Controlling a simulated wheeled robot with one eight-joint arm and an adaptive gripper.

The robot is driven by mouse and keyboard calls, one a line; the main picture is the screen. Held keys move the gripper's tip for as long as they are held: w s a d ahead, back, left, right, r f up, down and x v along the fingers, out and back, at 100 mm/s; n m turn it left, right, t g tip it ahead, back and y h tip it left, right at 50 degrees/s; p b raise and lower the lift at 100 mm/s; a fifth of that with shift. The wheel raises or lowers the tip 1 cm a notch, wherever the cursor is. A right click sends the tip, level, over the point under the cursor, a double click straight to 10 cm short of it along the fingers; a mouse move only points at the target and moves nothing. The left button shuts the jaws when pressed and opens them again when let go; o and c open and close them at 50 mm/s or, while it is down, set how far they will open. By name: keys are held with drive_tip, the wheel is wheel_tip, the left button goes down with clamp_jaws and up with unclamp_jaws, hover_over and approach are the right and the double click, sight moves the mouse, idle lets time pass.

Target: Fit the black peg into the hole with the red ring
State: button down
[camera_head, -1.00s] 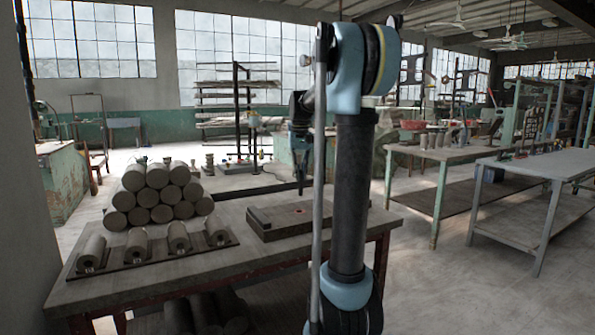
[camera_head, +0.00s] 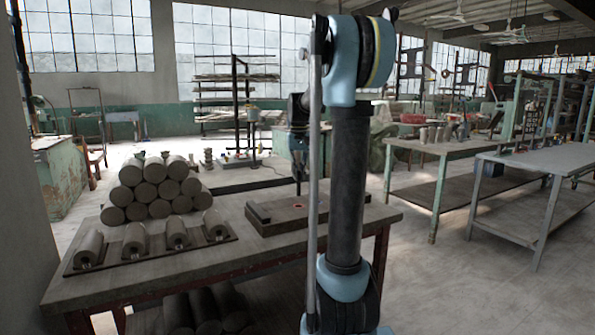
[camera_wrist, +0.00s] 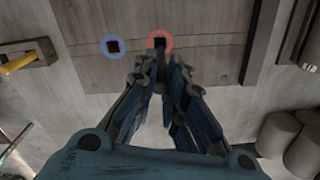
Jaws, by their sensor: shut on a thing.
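In the wrist view, my gripper (camera_wrist: 159,72) is shut, with its fingertips just below the red ring (camera_wrist: 160,31). The black peg (camera_wrist: 159,47) shows only as a small dark shape beyond the fingertips, overlapping the inside of the ring. I cannot tell how much of this dark shape is peg and how much is hole, or whether the peg is in the hole. The ring is on a flat wooden board (camera_wrist: 200,55). In the head view, my gripper (camera_head: 299,184) points down over the board (camera_head: 275,222), with the red mark below it.
Stacked clay cylinders (camera_head: 155,190) and a rack of rollers (camera_head: 150,250) stand left on the table (camera_head: 220,262).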

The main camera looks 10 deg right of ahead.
sight(299, 192)
drive_tip(key=shift+f, duration=1.55)
drive_tip(key=shift+f, duration=2.5)
idle(0.7)
drive_tip(key=c, duration=1.6)
unclamp_jaws()
drive_tip(key=shift+s, duration=0.1)
wheel_tip(299, 192, up, 12)
drive_tip(key=shift+f, duration=0.1)
